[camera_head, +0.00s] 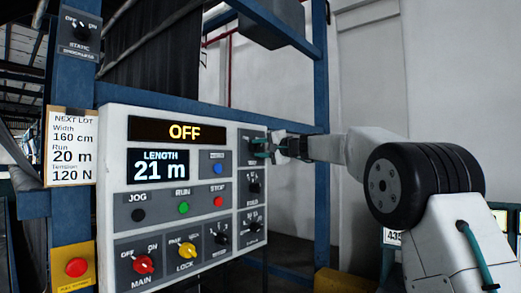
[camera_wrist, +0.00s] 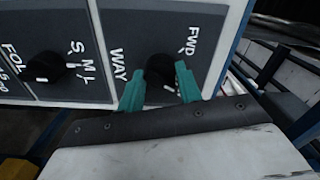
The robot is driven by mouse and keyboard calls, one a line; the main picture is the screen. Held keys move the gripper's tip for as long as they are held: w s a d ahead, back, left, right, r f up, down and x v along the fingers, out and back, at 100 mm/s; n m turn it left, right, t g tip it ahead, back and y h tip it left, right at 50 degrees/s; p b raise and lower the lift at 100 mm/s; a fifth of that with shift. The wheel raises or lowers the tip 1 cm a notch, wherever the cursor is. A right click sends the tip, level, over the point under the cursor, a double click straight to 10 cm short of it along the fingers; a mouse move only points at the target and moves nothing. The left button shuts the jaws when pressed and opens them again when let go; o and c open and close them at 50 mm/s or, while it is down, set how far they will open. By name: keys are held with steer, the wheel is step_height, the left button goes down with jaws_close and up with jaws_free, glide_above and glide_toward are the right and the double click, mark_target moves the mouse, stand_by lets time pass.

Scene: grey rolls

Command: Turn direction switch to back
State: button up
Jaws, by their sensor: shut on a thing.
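The direction switch is a black knob on a dark plate at the top right of the white control panel (camera_head: 117,150). In the wrist view the knob (camera_wrist: 159,67) sits between the teal fingertips of my gripper (camera_wrist: 160,88). The label FWD is at its upper right and WAY at its left. A short white mark shows below the knob. A lower label and the exact pointer direction are hidden. In the head view my gripper (camera_head: 267,148) reaches in from the right and its fingertips cover most of the switch.
The display (camera_head: 184,131) reads OFF and the length screen (camera_head: 158,165) reads 21 m. Another black knob (camera_wrist: 43,67) is beside the switch in the wrist view. A red main knob (camera_head: 143,264) and a yellow lock knob (camera_head: 187,249) are lower on the panel. A blue post (camera_head: 321,190) stands behind my arm.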

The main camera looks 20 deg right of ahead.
steer(key=shift+m, duration=1.5)
steer(key=shift+f, duration=0.1)
steer(key=o, duration=1)
steer(key=shift+v, duration=3.95)
